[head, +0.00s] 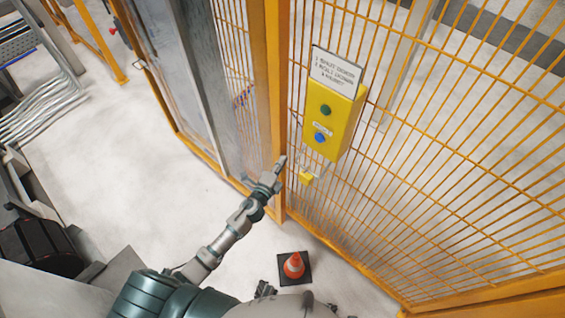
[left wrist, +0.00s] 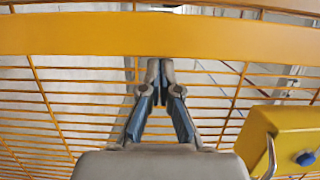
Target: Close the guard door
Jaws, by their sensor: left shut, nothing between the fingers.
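Yellow wire-mesh guard panels (head: 440,130) stand ahead and to the right, meeting a thick yellow post (head: 277,90). Left of the post is another mesh section (head: 232,50) beside a grey metal frame; I cannot tell for certain which section is the guard door. My left gripper (head: 281,163) is shut and empty, its tips in front of the lower post. In the left wrist view the shut fingers (left wrist: 160,68) point at a broad yellow bar (left wrist: 80,36), with mesh behind; contact cannot be told. My right gripper is not identifiable.
A yellow control box (head: 332,120) with a green and a blue button hangs on the mesh under a white sign (head: 335,72). It also shows in the left wrist view (left wrist: 280,135). An orange cone (head: 294,266) stands on the floor. Pale floor (head: 110,170) at left is clear.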

